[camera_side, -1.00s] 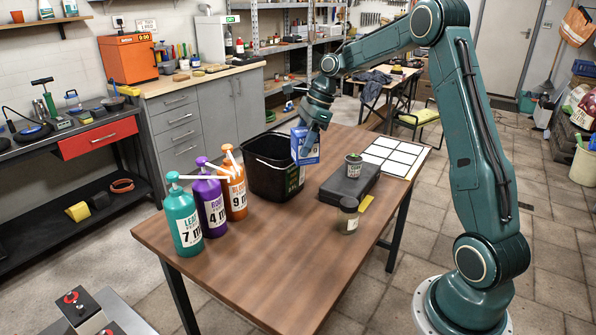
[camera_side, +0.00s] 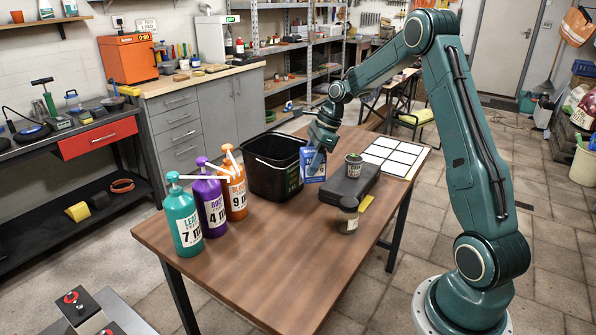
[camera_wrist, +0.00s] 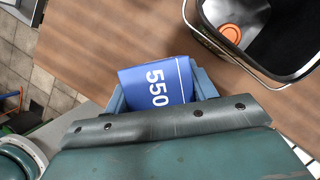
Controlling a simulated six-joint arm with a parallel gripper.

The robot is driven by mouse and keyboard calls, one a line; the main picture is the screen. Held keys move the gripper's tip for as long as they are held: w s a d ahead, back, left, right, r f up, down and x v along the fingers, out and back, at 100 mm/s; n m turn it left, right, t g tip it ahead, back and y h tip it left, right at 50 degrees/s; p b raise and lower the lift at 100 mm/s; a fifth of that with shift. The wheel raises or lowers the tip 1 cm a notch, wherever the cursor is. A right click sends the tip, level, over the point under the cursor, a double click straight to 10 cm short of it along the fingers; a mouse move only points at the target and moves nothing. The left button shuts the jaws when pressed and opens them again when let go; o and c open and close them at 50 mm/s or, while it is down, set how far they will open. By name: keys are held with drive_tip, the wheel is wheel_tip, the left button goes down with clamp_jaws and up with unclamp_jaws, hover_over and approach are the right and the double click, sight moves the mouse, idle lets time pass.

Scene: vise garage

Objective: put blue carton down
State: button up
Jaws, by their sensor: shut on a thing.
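The blue carton (camera_side: 312,166) is upright, low at the table, between the black bucket and the dark case. I cannot tell whether its base touches the wood. My gripper (camera_side: 318,157) is shut on it from above, and the arm hides part of its top and right side. In the wrist view the carton's blue top (camera_wrist: 157,84), marked 550, sits between the fingers of my gripper (camera_wrist: 158,94).
The black bucket (camera_side: 265,180) stands close on the left, with an orange disc (camera_wrist: 231,33) inside. The dark case (camera_side: 345,187) with a small potted plant (camera_side: 353,166) is at the right. A jar (camera_side: 348,216) and three pump bottles (camera_side: 210,205) stand nearer.

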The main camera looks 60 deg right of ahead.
wheel_tip(320, 180, down, 9)
idle(0.3)
drive_tip(key=shift+f, duration=2.05)
drive_tip(key=shift+f, duration=0.1)
drive_tip(key=o, duration=1.4)
drive_tip(key=shift+f, duration=0.1)
drive_tip(key=shift+r, duration=0.2)
drive_tip(key=v, duration=1.2)
